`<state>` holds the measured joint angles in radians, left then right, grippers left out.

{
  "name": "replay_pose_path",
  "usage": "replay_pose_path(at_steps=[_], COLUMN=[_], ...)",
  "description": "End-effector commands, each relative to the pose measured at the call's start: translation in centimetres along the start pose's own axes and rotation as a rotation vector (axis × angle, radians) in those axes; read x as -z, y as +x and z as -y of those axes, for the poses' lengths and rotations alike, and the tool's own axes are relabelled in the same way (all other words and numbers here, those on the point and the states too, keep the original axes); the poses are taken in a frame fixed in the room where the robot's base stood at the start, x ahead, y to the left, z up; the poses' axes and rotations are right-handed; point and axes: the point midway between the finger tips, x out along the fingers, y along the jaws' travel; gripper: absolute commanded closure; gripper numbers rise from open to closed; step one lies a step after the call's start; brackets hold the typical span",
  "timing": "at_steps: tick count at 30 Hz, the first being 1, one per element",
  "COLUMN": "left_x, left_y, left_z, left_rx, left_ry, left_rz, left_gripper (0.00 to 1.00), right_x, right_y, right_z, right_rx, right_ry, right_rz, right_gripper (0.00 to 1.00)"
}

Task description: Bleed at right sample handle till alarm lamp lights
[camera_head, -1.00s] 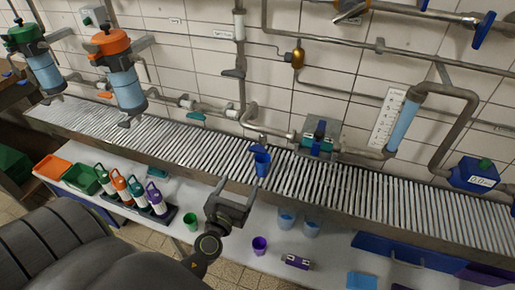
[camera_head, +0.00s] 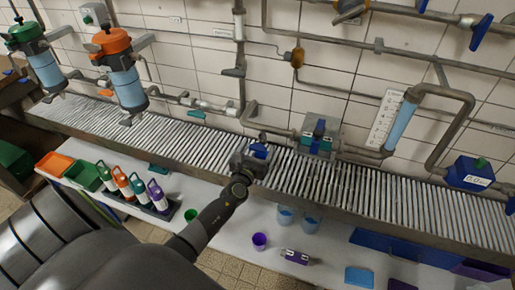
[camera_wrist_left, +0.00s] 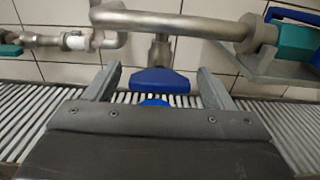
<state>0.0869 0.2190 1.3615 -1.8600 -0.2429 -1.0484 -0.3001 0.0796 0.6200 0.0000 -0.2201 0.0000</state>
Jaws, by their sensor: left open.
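The blue sample handle (camera_wrist_left: 160,80) hangs under a grey pipe in the left wrist view, between my two fingers with gaps at both sides. My left gripper (camera_head: 257,152) is open around it, above the slatted bench. A bright blue edge (camera_wrist_left: 155,101) shows just below the handle; most of it is hidden by my gripper. The amber lamp (camera_head: 297,58) on the wall looks dull brown. My right gripper is not in view.
A teal-and-blue valve block (camera_head: 319,135) sits right of my gripper. A sight tube (camera_head: 401,126) with a scale stands further right. Bottles (camera_head: 140,188), cups (camera_head: 286,216) and blue trays (camera_head: 360,277) are on the lower white table.

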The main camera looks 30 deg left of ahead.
Motion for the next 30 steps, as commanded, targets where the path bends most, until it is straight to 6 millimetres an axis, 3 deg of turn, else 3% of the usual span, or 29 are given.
replay_pose_path(at_steps=[10,21,30], left_x=[-0.02,0.00,0.13], left_y=[0.42,0.39,0.37], left_z=[-0.01,0.00,-0.02], left_rx=[0.000,0.000,0.000], left_ry=[0.000,0.000,-0.044], left_rz=[0.000,0.000,-0.001], left_gripper=[0.24,0.68,0.68], right_x=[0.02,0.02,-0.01], right_y=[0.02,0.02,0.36], right_z=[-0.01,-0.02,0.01], right_rx=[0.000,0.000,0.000], right_ry=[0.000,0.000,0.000], right_rz=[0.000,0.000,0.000], right_gripper=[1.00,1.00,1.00])
